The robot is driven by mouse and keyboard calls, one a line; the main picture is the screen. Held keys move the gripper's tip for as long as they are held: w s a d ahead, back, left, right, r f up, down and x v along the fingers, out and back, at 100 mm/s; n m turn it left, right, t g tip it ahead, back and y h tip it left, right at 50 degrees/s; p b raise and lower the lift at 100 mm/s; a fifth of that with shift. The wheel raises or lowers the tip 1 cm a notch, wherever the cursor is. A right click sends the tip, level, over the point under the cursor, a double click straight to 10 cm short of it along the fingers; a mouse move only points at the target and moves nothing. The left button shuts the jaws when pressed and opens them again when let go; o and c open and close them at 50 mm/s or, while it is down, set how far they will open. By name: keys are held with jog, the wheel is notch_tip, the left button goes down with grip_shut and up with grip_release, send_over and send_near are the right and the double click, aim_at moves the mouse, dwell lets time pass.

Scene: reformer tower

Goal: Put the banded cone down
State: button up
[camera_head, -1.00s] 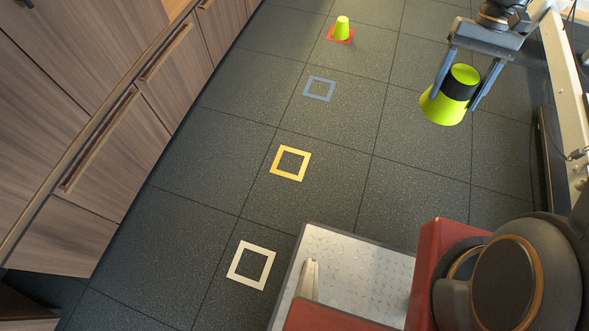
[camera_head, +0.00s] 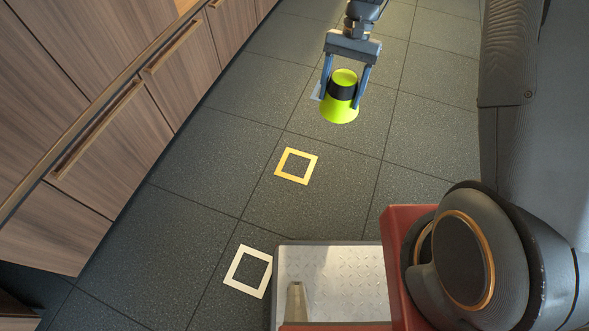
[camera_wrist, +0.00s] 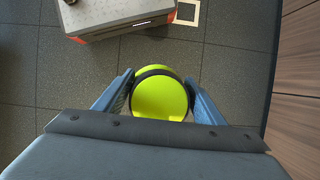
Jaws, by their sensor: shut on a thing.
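The banded cone (camera_head: 341,110) is lime yellow with a black band around its middle. My gripper (camera_head: 344,91) is shut on it from both sides at the band and holds it upright, in the upper middle of the head view. In the wrist view the cone (camera_wrist: 160,98) sits between the two blue fingers of my gripper (camera_wrist: 160,96). A blue-grey floor square (camera_head: 316,92) shows only as a sliver left of the cone; the rest of it is hidden. A yellow square outline (camera_head: 296,166) and a white square outline (camera_head: 248,271) lie bare on the floor, nearer my base.
Wooden cabinets (camera_head: 75,130) with long handles run along the left side. In the wrist view, wooden fronts (camera_wrist: 300,90) stand at the right.

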jog(key=w+a+f+m+t+y+b, duration=0.1)
jog(key=w+a+f+m+b, duration=0.2)
jog(key=f+b, duration=0.6)
jog(key=w+a+f+m+t+y+b, duration=0.1)
jog(key=w+a+f+m+b, duration=0.3)
jog(key=f, duration=2)
jog(key=w+a+f+m+t+y+b, duration=0.1)
jog(key=w+a+f+m+b, duration=0.3)
jog(key=f+b, duration=1.1)
jog(key=shift+w+a+f+m+t, duration=0.1)
jog(key=shift+a+f+m+t, duration=0.3)
jog(key=shift+a+f+m, duration=0.5)
jog(key=o, duration=1.1)
